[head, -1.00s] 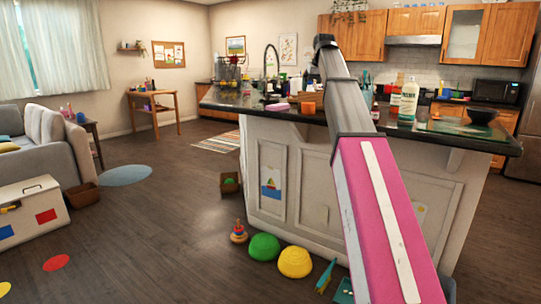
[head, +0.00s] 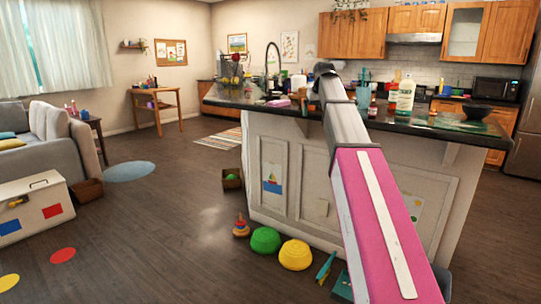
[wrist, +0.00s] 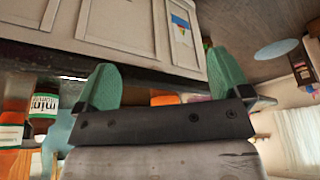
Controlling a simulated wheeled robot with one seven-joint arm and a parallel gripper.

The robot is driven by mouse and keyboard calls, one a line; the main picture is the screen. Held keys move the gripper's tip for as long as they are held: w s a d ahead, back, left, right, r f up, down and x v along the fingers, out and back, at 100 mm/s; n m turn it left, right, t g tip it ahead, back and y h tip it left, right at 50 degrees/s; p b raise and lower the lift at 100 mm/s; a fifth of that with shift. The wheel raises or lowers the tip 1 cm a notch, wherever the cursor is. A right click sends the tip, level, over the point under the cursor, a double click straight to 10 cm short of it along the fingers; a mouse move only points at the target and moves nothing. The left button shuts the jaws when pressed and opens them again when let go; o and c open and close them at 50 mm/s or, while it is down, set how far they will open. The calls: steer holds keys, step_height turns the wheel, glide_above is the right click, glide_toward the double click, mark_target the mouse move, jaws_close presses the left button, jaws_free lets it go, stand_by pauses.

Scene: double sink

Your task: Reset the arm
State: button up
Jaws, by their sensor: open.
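My gripper (wrist: 160,88) shows in the wrist view with its two green fingers spread wide apart and nothing between them. That view is upside down, with the white island panels at the top. In the head view my pink and grey arm reaches forward from the lower right, and its far end is over the dark counter of the kitchen island (head: 282,160). The fingers cannot be made out in the head view.
A white bottle (head: 405,98) stands on the counter right of my arm, near a dark bowl (head: 478,112). A pink sponge-like item (head: 278,103) lies left of the arm's end. Green (head: 265,240) and yellow (head: 296,254) domes sit on the floor. Open floor lies left.

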steer(key=s+f+g, duration=0.1)
steer(key=s+f, duration=0.3)
steer(key=f, duration=0.7)
steer(key=s+f+m, duration=0.1)
steer(key=s+f, duration=0.3)
steer(key=f, duration=0.7)
steer(key=s+f+g, duration=0.1)
steer(key=s+f, duration=0.3)
steer(key=f, duration=0.7)
steer(key=s+f+g, duration=0.2)
steer(key=s+f, duration=1.7)
steer(key=s, duration=0.1)
steer(key=shift+s+a+f+m+h, duration=0.25)
steer(key=shift+f+m+h, duration=0.05)
